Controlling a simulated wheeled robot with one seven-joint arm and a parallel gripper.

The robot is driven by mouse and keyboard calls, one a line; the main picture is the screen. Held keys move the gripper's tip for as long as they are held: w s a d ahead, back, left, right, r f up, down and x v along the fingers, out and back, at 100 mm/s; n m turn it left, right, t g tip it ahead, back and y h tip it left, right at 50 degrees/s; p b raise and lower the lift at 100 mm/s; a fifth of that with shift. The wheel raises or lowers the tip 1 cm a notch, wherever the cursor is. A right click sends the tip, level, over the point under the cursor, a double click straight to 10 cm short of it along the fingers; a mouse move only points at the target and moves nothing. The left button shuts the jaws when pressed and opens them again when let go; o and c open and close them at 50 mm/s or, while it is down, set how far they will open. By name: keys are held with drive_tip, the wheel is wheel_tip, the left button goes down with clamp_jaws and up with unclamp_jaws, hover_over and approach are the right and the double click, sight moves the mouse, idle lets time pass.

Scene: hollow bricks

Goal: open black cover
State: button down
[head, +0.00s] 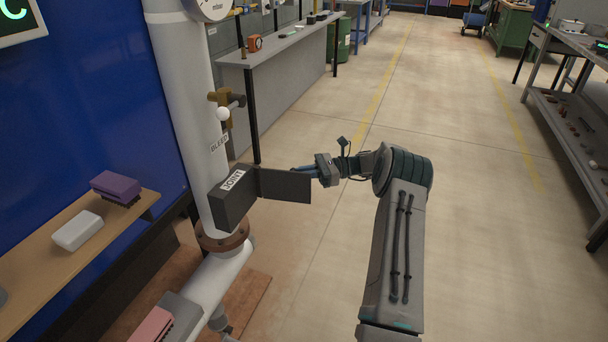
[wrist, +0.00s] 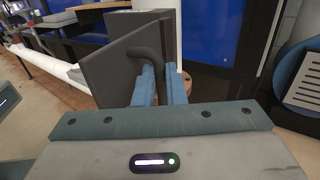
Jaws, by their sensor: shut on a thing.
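The black cover (head: 285,187) is a flat dark panel hinged to a black box (head: 233,206) with a white label reading "JOINT". The box is fixed around or against the white pipe. The cover stands swung out to the right of the box. My gripper (head: 300,170) is at the cover's right end, behind it. In the wrist view, the blue fingers of my gripper (wrist: 161,82) are shut on the dark curved handle (wrist: 146,58) on the black cover (wrist: 110,68). The fingertips are partly hidden in the head view.
The white pipe (head: 188,90) carries a brass valve (head: 226,97) above the box and a flange (head: 222,237) below. A wooden shelf (head: 50,262) at the left holds a purple brush (head: 116,186) and a white block (head: 77,231).

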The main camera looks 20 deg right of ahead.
drive_tip(key=shift+w+a, duration=0.1)
drive_tip(key=shift+a, duration=0.3)
drive_tip(key=c, duration=1.8)
unclamp_jaws()
drive_tip(key=o, duration=0.3)
drive_tip(key=shift+a, duration=0.35)
drive_tip(key=s+d, duration=0.1)
drive_tip(key=d, duration=1.3)
drive_tip(key=shift+s+d, duration=0.2)
drive_tip(key=shift+s, duration=0.15)
